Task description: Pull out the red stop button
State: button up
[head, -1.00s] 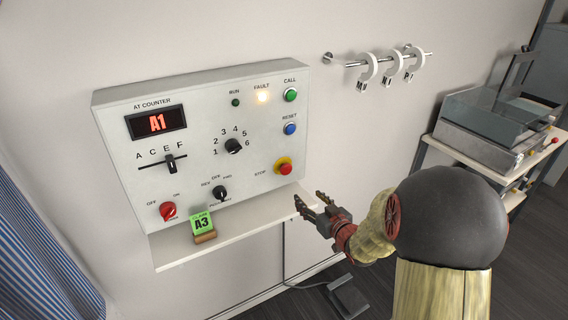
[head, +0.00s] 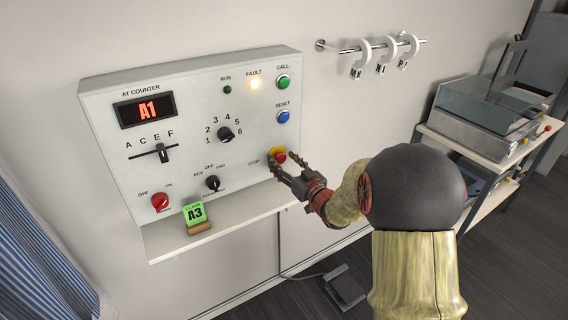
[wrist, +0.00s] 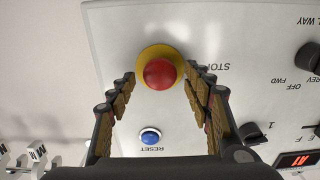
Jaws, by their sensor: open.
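The red stop button (head: 281,157) sits on a yellow collar at the lower right of the white control panel (head: 130,84). In the wrist view the red stop button (wrist: 160,73) is a round red cap at the upper middle, its yellow ring showing around it. My gripper (head: 281,166) is open in front of the button and partly covers it in the head view. In the wrist view my gripper's fingers (wrist: 160,80) stand on either side of the button, with gaps to the red cap. I cannot tell how deep the fingertips reach.
The blue reset button (head: 283,117) and green call button (head: 283,82) are above the stop button. The fault lamp (head: 255,84) glows. A black knob (head: 212,183) is to the left. A shelf (head: 230,226) with a green A3 card (head: 194,213) juts out below.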

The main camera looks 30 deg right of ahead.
jog(key=shift+c, duration=1.4)
grip_shut()
